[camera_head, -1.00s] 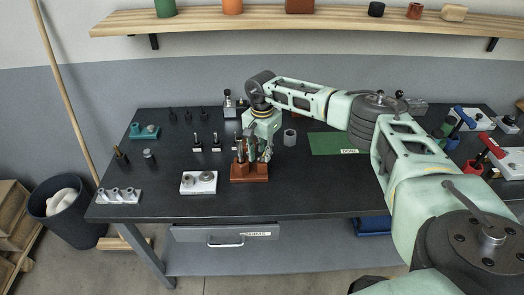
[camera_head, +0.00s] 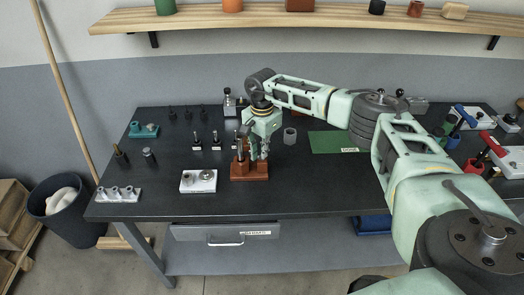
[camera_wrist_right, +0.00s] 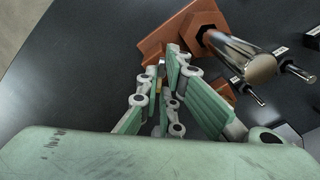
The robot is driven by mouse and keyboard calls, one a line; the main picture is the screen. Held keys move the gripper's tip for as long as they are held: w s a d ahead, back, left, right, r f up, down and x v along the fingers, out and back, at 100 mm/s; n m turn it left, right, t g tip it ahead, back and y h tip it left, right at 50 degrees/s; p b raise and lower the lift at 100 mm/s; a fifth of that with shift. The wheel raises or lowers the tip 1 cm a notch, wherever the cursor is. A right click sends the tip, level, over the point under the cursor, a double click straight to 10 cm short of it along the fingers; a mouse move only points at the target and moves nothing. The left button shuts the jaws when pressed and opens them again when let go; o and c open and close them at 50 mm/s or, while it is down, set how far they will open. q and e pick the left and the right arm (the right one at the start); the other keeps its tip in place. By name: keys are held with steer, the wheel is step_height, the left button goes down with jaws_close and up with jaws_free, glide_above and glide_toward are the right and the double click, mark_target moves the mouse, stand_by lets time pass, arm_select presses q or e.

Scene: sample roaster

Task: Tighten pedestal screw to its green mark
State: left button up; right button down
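A copper-brown pedestal block (camera_head: 250,177) stands near the middle of the dark table. An upright metal post (camera_head: 240,150) rises from its left part. In the right wrist view the block (camera_wrist_right: 153,44) carries a hexagonal copper base (camera_wrist_right: 192,24) with a shiny metal cylinder (camera_wrist_right: 243,55). My right gripper (camera_head: 259,158) points down over the block's right part, beside the post. In the wrist view its fingers (camera_wrist_right: 172,68) are close together at the block. They hide whatever is between them; I cannot tell if they grip the screw. No green mark shows. My left gripper is out of view.
A white plate (camera_head: 187,187) with grey round parts lies left of the block. Small dark-handled tools (camera_head: 196,142) stand behind it. A grey cup (camera_head: 290,136) and green mat (camera_head: 325,142) lie to the right. The table front is clear.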

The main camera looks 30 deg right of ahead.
steer(key=m+b, duration=0.1)
steer(key=m, duration=0.1)
steer(key=shift+m, duration=0.3)
steer(key=m, duration=0.3)
steer(key=shift+m+b, duration=0.3)
steer(key=shift+b, duration=0.1)
steer(key=m, duration=0.3)
steer(key=shift+m+b, duration=0.3)
steer(key=m, duration=0.3)
steer(key=shift+m, duration=0.4)
steer(key=m, duration=0.3)
steer(key=shift+m, duration=0.3)
steer(key=m, duration=0.3)
steer(key=shift+m, duration=0.3)
steer(key=m, duration=0.6)
steer(key=shift+p, duration=0.3)
steer(key=shift+m, duration=0.3)
